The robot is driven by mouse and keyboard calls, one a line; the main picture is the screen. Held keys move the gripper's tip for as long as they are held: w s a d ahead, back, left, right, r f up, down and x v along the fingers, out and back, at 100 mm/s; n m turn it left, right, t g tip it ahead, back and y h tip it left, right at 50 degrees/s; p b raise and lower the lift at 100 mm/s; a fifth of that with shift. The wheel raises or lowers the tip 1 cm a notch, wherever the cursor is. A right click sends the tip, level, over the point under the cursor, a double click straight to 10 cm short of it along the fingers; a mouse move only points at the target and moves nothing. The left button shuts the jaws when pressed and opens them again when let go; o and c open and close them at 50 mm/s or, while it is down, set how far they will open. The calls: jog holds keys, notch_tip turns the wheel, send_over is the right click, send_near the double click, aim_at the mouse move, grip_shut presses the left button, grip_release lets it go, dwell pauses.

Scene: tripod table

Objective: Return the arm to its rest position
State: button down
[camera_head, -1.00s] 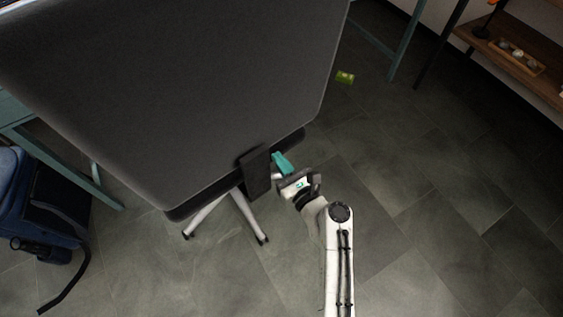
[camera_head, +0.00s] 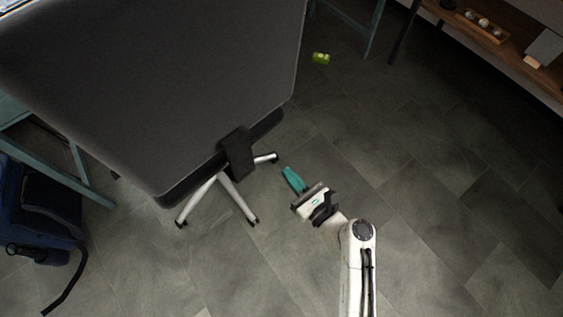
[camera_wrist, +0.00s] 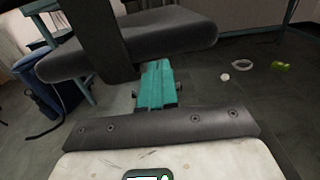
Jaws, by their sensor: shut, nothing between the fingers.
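My gripper (camera_head: 292,178) with teal fingers is at the end of my white arm, over the open floor just right of the dark office chair (camera_head: 150,85). It is apart from the chair and its fingers point up and left in the head view. In the wrist view, my gripper (camera_wrist: 158,75) has its teal fingers together and empty. The underside of the chair seat (camera_wrist: 150,45) and its dark upright fill the upper left there, beyond the fingertips.
A small green object (camera_head: 320,58) lies on the floor. A wooden shelf (camera_head: 490,30) stands at upper right. The floor (camera_head: 450,230) at right is clear.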

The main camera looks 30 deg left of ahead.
jog(key=shift+s+d, duration=0.2)
jog(key=shift+d, duration=0.25)
jog(key=s+d+f+n+g+h, duration=0.1)
jog(key=s+d+n+h, duration=0.25)
jog(key=d+n, duration=0.4)
jog(key=s+d+f+n+g+h, duration=0.25)
jog(key=d+n+h, duration=0.2)
jog(key=d, duration=0.55)
jog(key=s+d+n+g+h, duration=0.1)
jog(key=s+d+n+h, duration=0.25)
jog(key=d+n, duration=0.4)
jog(key=s+d+r+n+h, duration=0.1)
jog(key=s+d+r+h, duration=0.2)
jog(key=s+d, duration=0.35)
jog(key=s+d+r+n+h, duration=0.1)
jog(key=s+d+r+h, duration=0.25)
jog(key=d, duration=0.65)
notch_tip(320, 180, up, 19)
jog(key=y+p, duration=0.1)
jog(key=p, duration=1.9)
jog(key=shift+s+a+r+g, duration=0.15)
jog(key=shift+a+r+g, duration=0.1)
jog(key=shift+g, duration=0.2)
